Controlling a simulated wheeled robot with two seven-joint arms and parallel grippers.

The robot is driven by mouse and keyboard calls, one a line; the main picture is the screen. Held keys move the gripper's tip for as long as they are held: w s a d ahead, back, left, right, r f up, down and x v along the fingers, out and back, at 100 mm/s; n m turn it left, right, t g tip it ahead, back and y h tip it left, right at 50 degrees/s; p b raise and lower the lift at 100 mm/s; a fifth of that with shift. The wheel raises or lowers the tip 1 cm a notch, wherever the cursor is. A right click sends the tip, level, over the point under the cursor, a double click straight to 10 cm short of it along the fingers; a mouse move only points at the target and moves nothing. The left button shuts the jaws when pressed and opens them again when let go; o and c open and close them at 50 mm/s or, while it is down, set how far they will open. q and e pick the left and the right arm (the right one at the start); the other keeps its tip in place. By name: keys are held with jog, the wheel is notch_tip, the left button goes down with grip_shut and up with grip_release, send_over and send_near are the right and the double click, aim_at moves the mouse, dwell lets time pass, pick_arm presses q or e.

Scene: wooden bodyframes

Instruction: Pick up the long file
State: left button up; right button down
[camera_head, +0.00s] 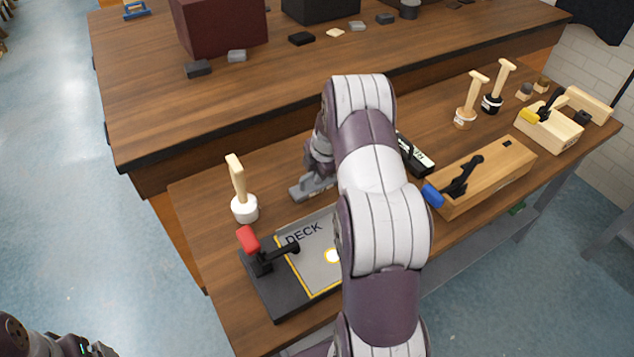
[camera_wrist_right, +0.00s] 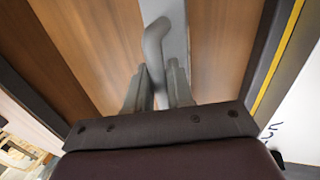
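My right gripper (camera_head: 312,188) is low over the front workbench, behind the deck fixture, partly hidden by my own right arm. In the right wrist view its two fingers (camera_wrist_right: 158,75) stand a small gap apart, on either side of a pale grey curved piece (camera_wrist_right: 155,42). This piece may be the long file's handle, but its whole shape does not show. I cannot tell whether the fingers press on it. A pale grey strip lies beside it. No long file can be made out for certain in the head view. My left gripper is not clearly in view.
A white-headed mallet (camera_head: 244,207) stands left of my right gripper. The "DECK" fixture (camera_head: 318,280) with a red-handled clamp (camera_head: 248,240) is in front. A wooden block with a blue-handled clamp (camera_head: 433,195) and two mallets (camera_head: 466,110) stand to the right.

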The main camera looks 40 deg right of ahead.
dwell(0.3)
jog(key=r, duration=0.4)
jog(key=shift+d+r+b, duration=0.15)
jog(key=shift+d+b, duration=0.05)
jog(key=shift+b, duration=0.2)
jog(key=s+d+r+b, duration=0.1)
jog(key=s+d+r, duration=0.2)
jog(key=d+r, duration=0.3)
jog(key=d, duration=0.4)
jog(key=shift+s+d+r, duration=0.15)
jog(key=shift+d+r, duration=0.2)
jog(key=shift+d, duration=0.05)
jog(key=c, duration=1.8)
grip_release()
grip_shut()
